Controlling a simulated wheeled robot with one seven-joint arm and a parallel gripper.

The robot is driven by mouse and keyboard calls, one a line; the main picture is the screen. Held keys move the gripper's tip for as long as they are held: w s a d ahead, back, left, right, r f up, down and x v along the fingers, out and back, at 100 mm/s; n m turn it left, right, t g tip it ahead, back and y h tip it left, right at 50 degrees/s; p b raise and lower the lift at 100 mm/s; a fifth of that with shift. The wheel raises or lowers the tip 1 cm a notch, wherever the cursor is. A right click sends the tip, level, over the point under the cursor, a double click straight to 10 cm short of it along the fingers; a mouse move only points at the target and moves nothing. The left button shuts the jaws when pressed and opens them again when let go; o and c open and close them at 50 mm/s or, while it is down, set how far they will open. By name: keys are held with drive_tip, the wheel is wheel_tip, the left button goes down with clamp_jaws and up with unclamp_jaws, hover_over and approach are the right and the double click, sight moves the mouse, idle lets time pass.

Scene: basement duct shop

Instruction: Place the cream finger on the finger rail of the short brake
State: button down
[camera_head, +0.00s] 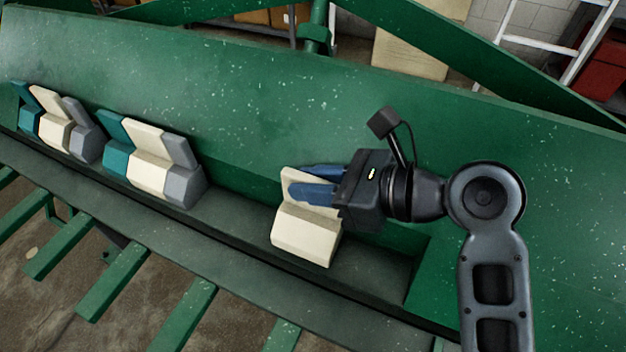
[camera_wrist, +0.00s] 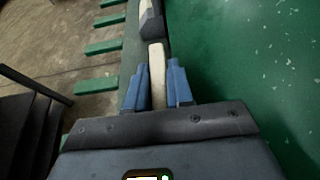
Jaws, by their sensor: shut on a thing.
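The cream finger (camera_head: 306,236) is a wedge-shaped block with an upright tab, at the right part of the finger rail (camera_head: 240,218) in the head view. My gripper (camera_head: 312,183) comes from the right, its blue fingers shut on the cream finger's tab. In the wrist view the tab (camera_wrist: 157,75) stands between the two blue fingers (camera_wrist: 157,88). The block's base is at the rail; I cannot tell whether it rests on it or is just above. The short brake (camera_head: 240,95) is a large green machine.
Two groups of teal, cream and grey fingers (camera_head: 150,160) (camera_head: 58,122) sit on the rail to the left, with a gap before the held one. Green bars (camera_head: 110,280) stick out below the rail. The rail's recess ends at the right (camera_head: 415,270).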

drive_tip(key=shift+a+f+p, duration=0.1)
drive_tip(key=shift+f+p, duration=0.3)
drive_tip(key=shift+f, duration=0.15)
drive_tip(key=c, duration=1)
unclamp_jaws()
drive_tip(key=shift+r+b, duration=0.25)
drive_tip(key=shift+b, duration=0.1)
drive_tip(key=v, duration=1.2)
drive_tip(key=shift+r, duration=0.4)
